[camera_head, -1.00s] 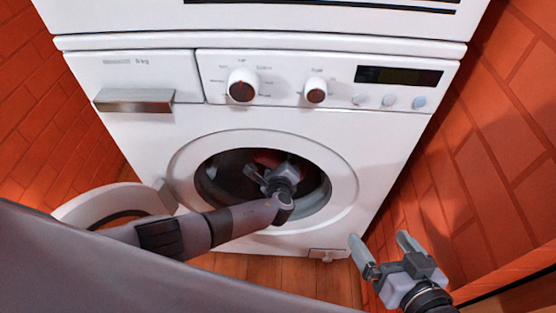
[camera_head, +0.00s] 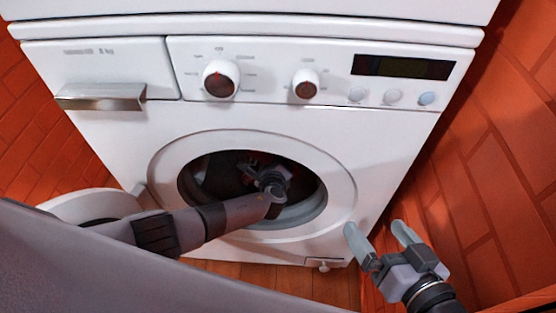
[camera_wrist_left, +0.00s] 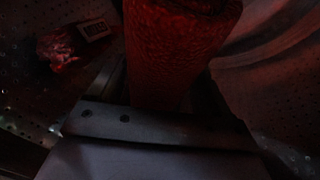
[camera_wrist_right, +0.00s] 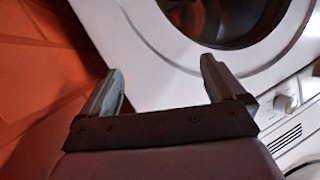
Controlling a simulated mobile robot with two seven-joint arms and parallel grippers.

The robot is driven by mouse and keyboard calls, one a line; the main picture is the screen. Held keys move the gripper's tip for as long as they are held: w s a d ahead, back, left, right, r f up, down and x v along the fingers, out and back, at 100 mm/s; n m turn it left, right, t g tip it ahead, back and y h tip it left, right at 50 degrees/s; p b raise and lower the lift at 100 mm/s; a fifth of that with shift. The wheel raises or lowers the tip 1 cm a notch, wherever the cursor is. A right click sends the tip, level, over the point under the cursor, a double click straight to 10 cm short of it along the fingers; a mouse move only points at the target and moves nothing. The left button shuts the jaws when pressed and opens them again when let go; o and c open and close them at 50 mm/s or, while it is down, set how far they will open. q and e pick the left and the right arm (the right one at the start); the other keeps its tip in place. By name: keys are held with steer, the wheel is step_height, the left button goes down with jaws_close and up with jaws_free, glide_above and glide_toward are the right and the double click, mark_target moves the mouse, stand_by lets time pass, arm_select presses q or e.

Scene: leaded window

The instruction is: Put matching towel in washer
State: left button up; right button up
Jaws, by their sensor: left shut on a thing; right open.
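The white washer (camera_head: 270,125) stands in front of me with its round door opening (camera_head: 310,205) uncovered. My left arm reaches through the opening, and my left gripper (camera_head: 252,171) is inside the dark drum. In the left wrist view it is shut on a dark red, textured, rolled towel (camera_wrist_left: 178,50). A second, smaller reddish patterned thing (camera_wrist_left: 60,48) with a pale label lies against the perforated drum wall there; what it is I cannot tell. My right gripper (camera_head: 378,235) is open and empty, outside the washer at its lower right.
The open door (camera_head: 90,203) is swung out to the left, partly behind my left arm. Red-orange brick walls (camera_head: 490,170) flank the washer closely. A strip of wooden floor (camera_head: 290,282) shows below it. Another white appliance sits directly above.

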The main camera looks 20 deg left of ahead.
arm_select(q)
steer(key=o, duration=1)
steer(key=shift+s+d+r+p, duration=0.1)
steer(key=shift+s+r+p, duration=0.25)
steer(key=shift+s+p, duration=0.15)
steer(key=p+v, duration=0.3)
steer(key=v, duration=0.3)
steer(key=shift+f+p, duration=0.1)
steer(key=shift+p, duration=0.25)
arm_select(e)
steer(key=shift+s+d+r+g+h, duration=0.2)
steer(key=shift+d+h, duration=0.25)
steer(key=shift+d, duration=0.15)
steer(key=shift+s+d+r+g+h, duration=0.1)
steer(key=shift+d+r+h, duration=0.1)
steer(key=shift+d+h, duration=0.3)
arm_select(q)
steer(key=shift+s, duration=0.15)
arm_select(e)
steer(key=shift+s+d, duration=0.1)
